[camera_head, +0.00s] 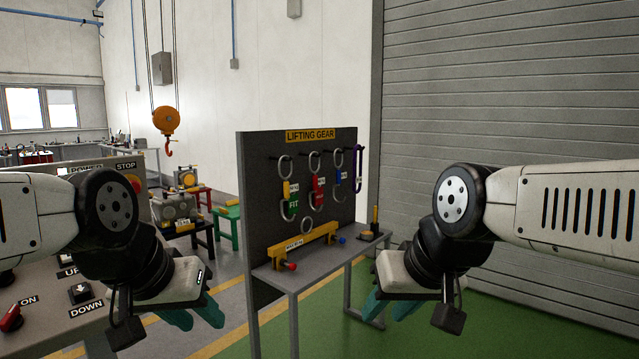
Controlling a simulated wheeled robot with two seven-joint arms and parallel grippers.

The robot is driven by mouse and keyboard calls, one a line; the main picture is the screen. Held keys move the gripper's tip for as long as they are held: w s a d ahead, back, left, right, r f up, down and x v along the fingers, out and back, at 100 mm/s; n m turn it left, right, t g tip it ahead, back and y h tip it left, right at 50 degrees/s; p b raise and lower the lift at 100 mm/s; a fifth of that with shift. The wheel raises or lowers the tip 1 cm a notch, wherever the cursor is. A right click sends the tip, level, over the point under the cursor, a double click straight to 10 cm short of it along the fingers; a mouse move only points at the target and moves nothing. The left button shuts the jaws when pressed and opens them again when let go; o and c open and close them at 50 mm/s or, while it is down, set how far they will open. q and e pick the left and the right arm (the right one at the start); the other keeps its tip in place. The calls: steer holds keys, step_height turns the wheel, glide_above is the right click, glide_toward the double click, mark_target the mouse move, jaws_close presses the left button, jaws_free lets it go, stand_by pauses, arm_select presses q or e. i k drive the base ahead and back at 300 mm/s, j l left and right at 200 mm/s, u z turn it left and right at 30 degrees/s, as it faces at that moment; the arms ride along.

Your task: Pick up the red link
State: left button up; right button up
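The red link (318,190) hangs on the dark lifting gear board (262,177), second from the left in the row, with metal loops above and below its red body. A yellow link (287,188) with a green "FIT" tag below it hangs to its left, and a blue link (338,177) to its right. My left gripper (194,314) has teal fingers spread apart, empty, left of the board and well away from the link. My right gripper (390,306) is also spread and empty, in front of the stand's right side, lower than the link and not touching it.
A purple loop (357,169) hangs at the board's right end. A yellow beam (305,245) lies on the stand's grey shelf (325,269). A control panel with buttons (80,292) is at lower left. An orange hook block (166,121) hangs at upper left. Green floor is clear at right.

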mark_target(315, 182)
steer(key=i+l+u, duration=0.15)
steer(key=u, duration=0.3)
steer(key=i+l+u, duration=0.15)
steer(key=u, duration=0.3)
steer(key=i+l+u, duration=0.1)
steer(key=l, duration=0.3)
steer(key=i+l+u, duration=0.1)
steer(key=l, duration=0.3)
steer(key=i+l+u, duration=0.1)
steer(key=l, duration=0.3)
steer(key=i+l+u, duration=0.1)
steer(key=l, duration=0.3)
steer(key=i+l+u, duration=0.15)
steer(key=l, duration=0.3)
steer(key=i+l, duration=0.15)
steer(key=l, duration=0.25)
steer(key=i+l, duration=0.1)
steer(key=l, duration=0.35)
steer(key=i+l, duration=0.15)
steer(key=l, duration=0.25)
steer(key=i+l, duration=0.1)
steer(key=l, duration=0.35)
